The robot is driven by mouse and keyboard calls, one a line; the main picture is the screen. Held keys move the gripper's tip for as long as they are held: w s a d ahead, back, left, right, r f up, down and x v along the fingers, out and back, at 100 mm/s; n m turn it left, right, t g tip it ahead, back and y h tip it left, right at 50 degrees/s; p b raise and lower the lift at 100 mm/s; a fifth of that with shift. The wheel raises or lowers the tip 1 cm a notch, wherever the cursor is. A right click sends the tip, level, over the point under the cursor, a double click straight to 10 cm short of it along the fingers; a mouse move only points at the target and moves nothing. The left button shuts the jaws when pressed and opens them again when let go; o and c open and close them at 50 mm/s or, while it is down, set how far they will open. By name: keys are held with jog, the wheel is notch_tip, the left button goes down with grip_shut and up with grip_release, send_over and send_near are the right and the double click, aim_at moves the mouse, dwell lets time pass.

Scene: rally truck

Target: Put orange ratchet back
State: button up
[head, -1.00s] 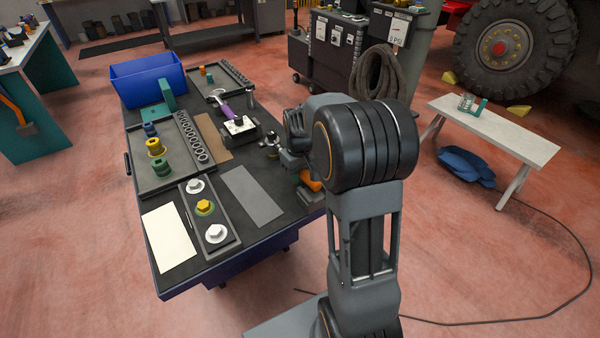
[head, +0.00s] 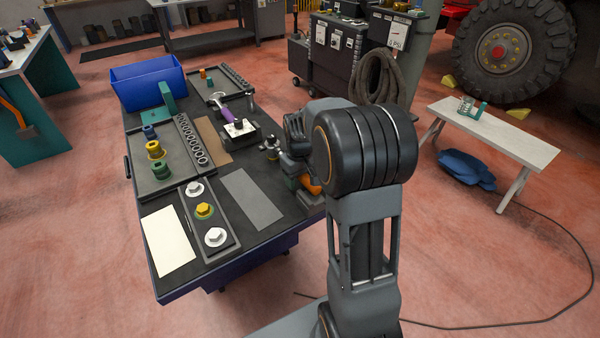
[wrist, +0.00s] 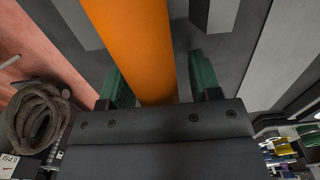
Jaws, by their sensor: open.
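The orange ratchet (wrist: 130,35) shows in the wrist view as a thick orange handle lying between my two green fingers. My gripper (wrist: 160,82) is open, with one finger on each side of the handle. Whether either finger touches it I cannot tell. In the head view, a bit of orange (head: 312,187) shows at the right edge of the cart top, beside my gripper (head: 291,182). My arm hides most of the ratchet there. A bare grey rectangle (head: 252,196) lies on the cart to the left of it.
A purple-handled tool (head: 223,107) lies farther back on the cart. A tray with white and yellow bolt heads (head: 222,238), a socket row (head: 190,140) and a blue bin (head: 148,82) stand left of my gripper. A bench (head: 490,130) is at right.

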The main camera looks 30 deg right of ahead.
notch_tip(320, 180, up, 12)
jog(key=shift+w+d+r+p, duration=0.1)
jog(key=shift+r+p, duration=0.15)
jog(key=shift+p, duration=0.05)
jog(key=shift+r, duration=0.35)
jog(key=s+a+f+m+t, duration=0.1)
jog(key=s+a+f+t, duration=0.1)
jog(key=s+a, duration=0.45)
jog(key=s+a+f+m+t, duration=0.1)
jog(key=s+a+f, duration=0.15)
jog(key=s, duration=0.75)
jog(key=shift+t, duration=0.3)
jog(key=r+p, duration=0.2)
jog(key=p, duration=0.1)
jog(key=r+p, duration=0.1)
jog(key=r, duration=0.1)
jog(key=shift+a+r, duration=0.1)
jog(key=shift+a, duration=0.25)
